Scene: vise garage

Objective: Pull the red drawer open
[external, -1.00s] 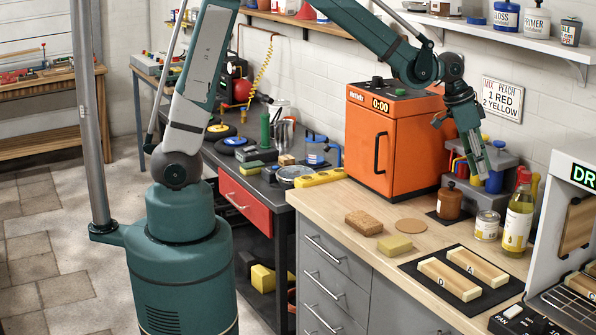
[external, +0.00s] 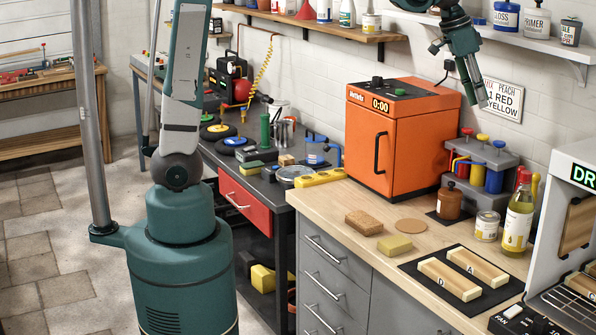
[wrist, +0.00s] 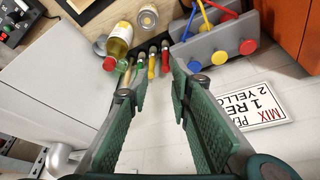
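The red drawer (external: 244,203) is in the dark workbench, behind and to the right of my base in the external view. Its front looks flush with the bench, and a pale bar handle (external: 237,201) crosses it. My gripper (external: 479,98) is high at the upper right, beside the wall sign and far from the drawer. In the wrist view my gripper (wrist: 160,85) shows two green fingers apart with nothing between them. The drawer is not in the wrist view.
An orange oven (external: 400,140) stands on the wooden counter (external: 345,205) between my gripper and the drawer. Grey drawers (external: 330,280) sit under that counter. A wall shelf (external: 500,38) with paint cans is close to my gripper. Floor left of my base is clear.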

